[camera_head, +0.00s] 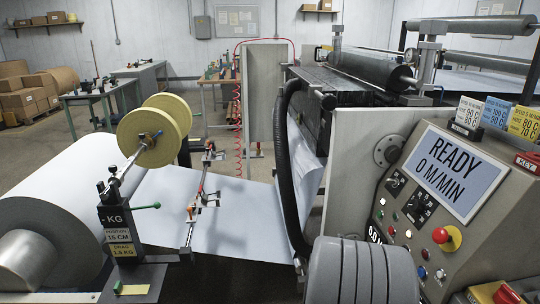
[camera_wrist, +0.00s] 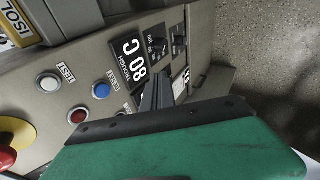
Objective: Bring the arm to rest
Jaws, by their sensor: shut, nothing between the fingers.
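In the wrist view, my gripper (camera_wrist: 159,92) shows as narrow dark fingers, shut and empty. They appear in front of the control panel, close to a dark display reading "80 C" (camera_wrist: 133,62). I cannot tell the exact gap to the panel. A broad green surface with a dark edge strip (camera_wrist: 190,145) fills the bottom of the wrist view; I cannot tell what it belongs to. In the head view, a thick grey rounded link of my arm (camera_head: 362,272) stands at bottom centre in front of the machine. My gripper is hidden in that view.
The control panel (camera_head: 397,152) slopes at the right, its screen (camera_head: 458,172) reading "READY 0 M/MIN". It has a red-and-yellow stop button (camera_head: 447,238). A white paper web (camera_head: 240,205) runs from the large roll (camera_head: 75,195) into the machine. Yellow discs (camera_head: 150,138) stand at left.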

